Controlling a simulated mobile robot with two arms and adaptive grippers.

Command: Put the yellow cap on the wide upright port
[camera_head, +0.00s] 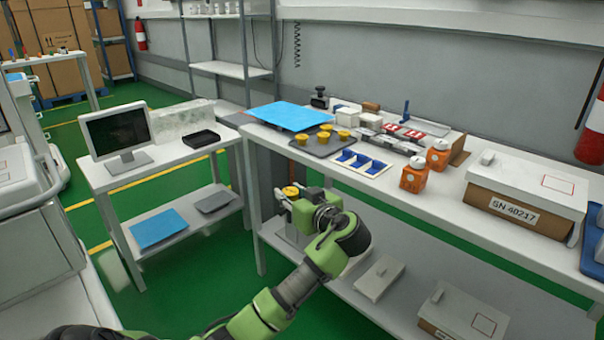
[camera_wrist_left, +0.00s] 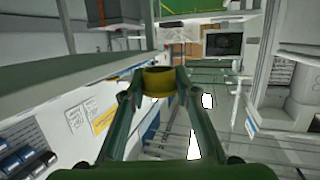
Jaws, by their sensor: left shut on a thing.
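My left gripper (camera_head: 289,197) is shut on a yellow cap (camera_head: 291,190) in front of the long white table, below the level of its top. In the left wrist view the cap (camera_wrist_left: 159,83) sits between the two fingertips (camera_wrist_left: 160,75). Several more yellow caps (camera_head: 343,135) stand on a dark grey mat (camera_head: 323,149) on the table. I cannot make out the wide upright port in either view. My right gripper is not in view.
The long table (camera_head: 455,190) also holds a blue sheet (camera_head: 292,116), orange-and-white containers (camera_head: 414,177) and a labelled box (camera_head: 525,200). A smaller table with a monitor (camera_head: 117,133) stands left. White equipment (camera_head: 35,240) stands at the left edge. Green floor lies between.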

